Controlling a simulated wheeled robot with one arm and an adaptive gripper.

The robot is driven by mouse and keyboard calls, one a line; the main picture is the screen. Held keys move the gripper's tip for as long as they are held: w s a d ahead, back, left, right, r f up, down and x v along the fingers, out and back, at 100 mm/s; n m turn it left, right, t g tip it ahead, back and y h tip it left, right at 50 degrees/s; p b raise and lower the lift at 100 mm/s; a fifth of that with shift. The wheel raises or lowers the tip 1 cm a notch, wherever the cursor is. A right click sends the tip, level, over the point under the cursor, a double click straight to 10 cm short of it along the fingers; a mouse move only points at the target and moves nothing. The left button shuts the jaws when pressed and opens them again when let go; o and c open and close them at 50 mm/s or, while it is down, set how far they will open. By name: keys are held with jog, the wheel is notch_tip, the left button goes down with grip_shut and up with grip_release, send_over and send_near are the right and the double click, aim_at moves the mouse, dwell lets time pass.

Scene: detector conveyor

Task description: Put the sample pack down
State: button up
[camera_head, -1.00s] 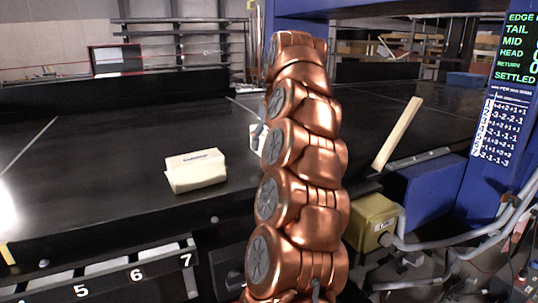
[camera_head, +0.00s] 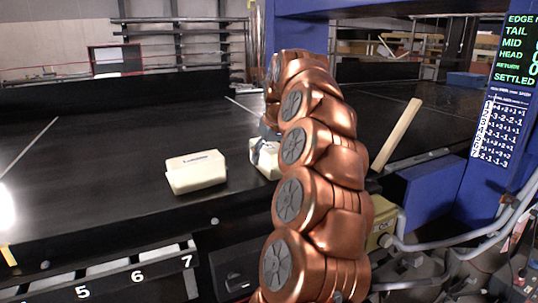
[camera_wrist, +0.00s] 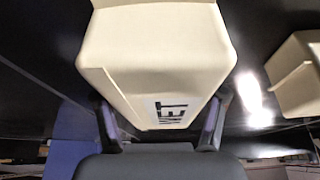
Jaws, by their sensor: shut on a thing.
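My gripper (camera_wrist: 161,116) is shut on a cream sample pack (camera_wrist: 155,55), one finger on each side. The pack fills the upper middle of the wrist view, with dark lettering reading "NET" on its face. In the head view this pack (camera_head: 266,160) shows just left of my copper arm, which hides part of it. It is at or just above the black belt (camera_head: 110,170); I cannot tell whether it touches. The fingers are mostly hidden in the head view.
A second cream pack (camera_head: 196,173) lies on the belt to the left, with a gap between; it also shows at right in the wrist view (camera_wrist: 297,75). A pale bar (camera_head: 396,135) lies right of my arm. A blue frame (camera_head: 425,186) and a display (camera_head: 515,50) stand at right.

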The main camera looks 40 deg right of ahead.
aim_at(271, 145)
jog(key=o, duration=1.7)
jog(key=shift+o, duration=0.2)
jog(key=shift+s+r, duration=0.25)
jog(key=shift+r, duration=0.45)
jog(key=shift+b+v, duration=0.5)
jog(key=shift+v, duration=3.35)
jog(key=shift+p+v, duration=1.05)
jog(key=shift+v, duration=0.45)
